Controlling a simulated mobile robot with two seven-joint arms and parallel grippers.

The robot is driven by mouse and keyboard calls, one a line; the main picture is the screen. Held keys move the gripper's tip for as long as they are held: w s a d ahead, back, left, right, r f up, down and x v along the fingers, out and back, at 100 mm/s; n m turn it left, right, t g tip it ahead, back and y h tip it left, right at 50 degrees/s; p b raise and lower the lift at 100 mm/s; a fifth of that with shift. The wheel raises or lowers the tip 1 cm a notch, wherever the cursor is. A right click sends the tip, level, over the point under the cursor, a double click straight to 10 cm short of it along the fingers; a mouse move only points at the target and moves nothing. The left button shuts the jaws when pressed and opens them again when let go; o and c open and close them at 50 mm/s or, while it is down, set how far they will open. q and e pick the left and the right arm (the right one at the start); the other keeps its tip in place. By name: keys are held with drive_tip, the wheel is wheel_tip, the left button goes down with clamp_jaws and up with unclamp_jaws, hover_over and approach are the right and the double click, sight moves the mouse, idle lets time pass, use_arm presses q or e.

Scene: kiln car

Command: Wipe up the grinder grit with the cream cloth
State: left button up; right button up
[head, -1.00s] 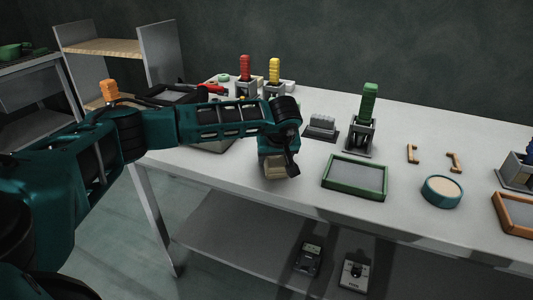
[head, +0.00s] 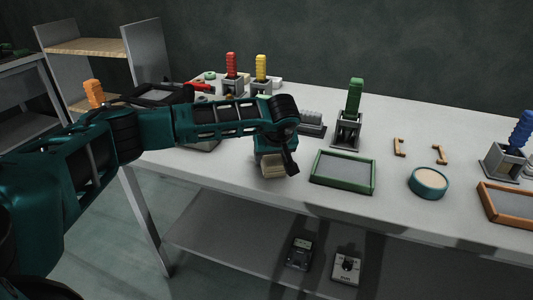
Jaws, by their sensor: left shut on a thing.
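My left gripper (head: 273,158) is over the front part of the table, left of the green-framed tray, pointing down. It is shut on the cream cloth (head: 272,168), a small folded block that shows below the fingers. The cloth is at or just above the table top; I cannot tell whether it touches. I cannot make out any grinder grit; the arm and gripper hide part of the table top. My right gripper is not in view.
The green-framed tray (head: 343,188) lies just right of the gripper. A green-handled tool in a stand (head: 346,130) is behind it. A teal round dish (head: 428,182) and an orange-framed tray (head: 510,221) lie further right. The table's front edge is close to the gripper.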

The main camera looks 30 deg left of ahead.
sight(283, 157)
use_arm(q)
drive_tip(key=shift+w+d, duration=0.15)
drive_tip(key=shift+d, duration=0.6)
drive_tip(key=shift+w+d, duration=0.15)
drive_tip(key=shift+d, duration=0.6)
drive_tip(key=shift+a, duration=0.1)
drive_tip(key=shift+s+a, duration=0.3)
drive_tip(key=shift+a, duration=0.8)
drive_tip(key=shift+s+a, duration=0.25)
drive_tip(key=shift+a, duration=0.8)
drive_tip(key=shift+s+a+p, duration=0.25)
drive_tip(key=shift+a, duration=0.85)
drive_tip(key=shift+s+a+p, duration=0.25)
drive_tip(key=shift+a, duration=0.85)
drive_tip(key=shift+w+d, duration=0.2)
drive_tip(key=shift+d, duration=0.55)
drive_tip(key=shift+w+d, duration=0.15)
drive_tip(key=shift+d, duration=0.55)
drive_tip(key=shift+w+d, duration=0.2)
drive_tip(key=shift+d, duration=0.65)
